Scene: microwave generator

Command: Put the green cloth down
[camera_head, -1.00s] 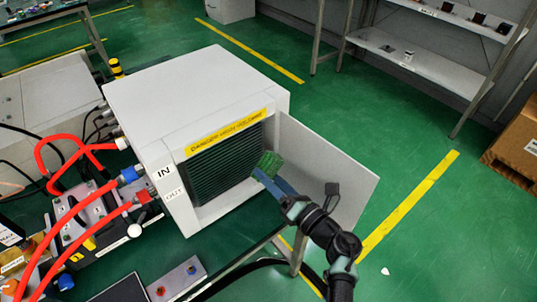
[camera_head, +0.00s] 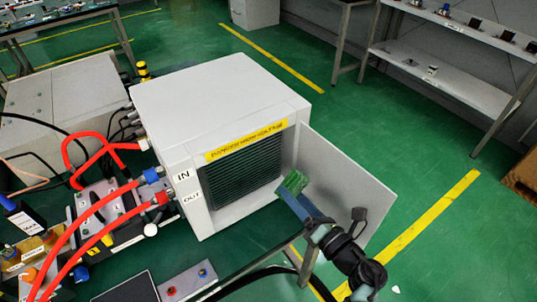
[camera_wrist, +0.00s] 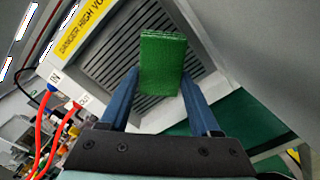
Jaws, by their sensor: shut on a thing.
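The green cloth (camera_head: 294,182) is a folded, rectangular pad. It also shows in the wrist view (camera_wrist: 162,62), pinched between the two blue fingers. My gripper (camera_head: 299,196) is shut on it and holds it up in front of the generator's dark vent grille (camera_head: 247,168).
The white generator box (camera_head: 215,95) has an open door panel (camera_head: 345,190) on the right, close beside my gripper. Red hoses (camera_head: 70,235) run at the left. A metal plate with two knobs (camera_head: 190,280) lies in front. A shelf (camera_head: 440,75) stands at the back right.

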